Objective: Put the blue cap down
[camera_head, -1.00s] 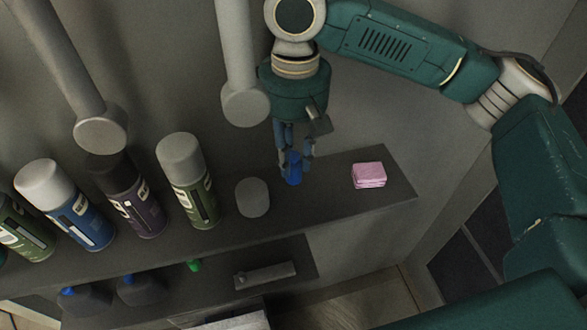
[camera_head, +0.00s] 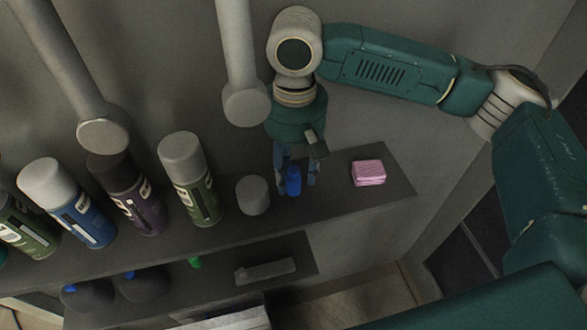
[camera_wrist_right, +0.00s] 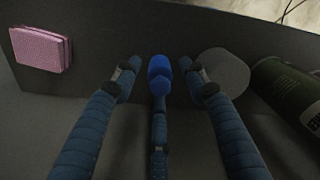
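The blue cap (camera_head: 293,181) stands on the upper shelf (camera_head: 335,190), between the grey round cap and the pink sponge block. It also shows in the right wrist view (camera_wrist_right: 160,68), centred between my fingers. My right gripper (camera_head: 297,178) is open around the cap, pointing down. In the right wrist view (camera_wrist_right: 160,78) there is a gap between the cap and the finger on each side. The middle finger lies in line with the cap there, and I cannot tell whether it touches. My left gripper is not in view.
A grey round cap (camera_head: 252,195) and spray cans, the nearest green (camera_head: 190,180), stand left of the gripper. A pink sponge block (camera_head: 368,173) lies to the right. A lower shelf (camera_head: 300,250) holds dark bottles (camera_head: 143,284). A grey post (camera_head: 240,60) hangs close to my right arm.

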